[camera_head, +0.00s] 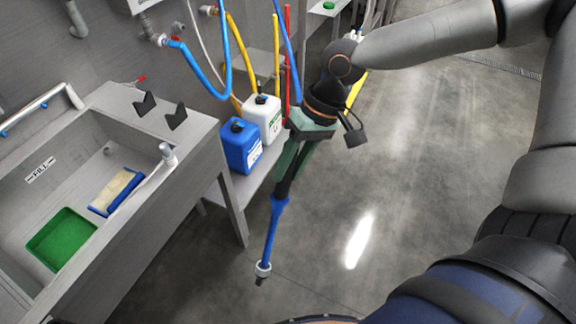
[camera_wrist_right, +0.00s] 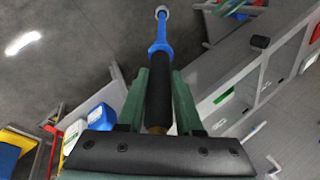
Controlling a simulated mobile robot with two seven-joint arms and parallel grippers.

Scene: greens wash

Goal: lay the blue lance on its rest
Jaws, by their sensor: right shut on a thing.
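The blue lance (camera_head: 275,228) has a black grip and a pale nozzle. It hangs steeply with the nozzle low, over the floor to the right of the sink bench. My right gripper (camera_head: 293,165), with green fingers, is shut on the lance's black grip. In the right wrist view the lance (camera_wrist_right: 160,38) runs away from between the green fingers (camera_wrist_right: 158,98). The rest appears to be two black notched brackets, one (camera_head: 145,103) and another (camera_head: 177,116), standing empty on the bench's back ledge, left of the lance. My left gripper is not in view.
A blue jug (camera_head: 241,146) and a white jug (camera_head: 263,118) stand on a low shelf behind the lance. Hoses hang behind. Floor at right is clear.

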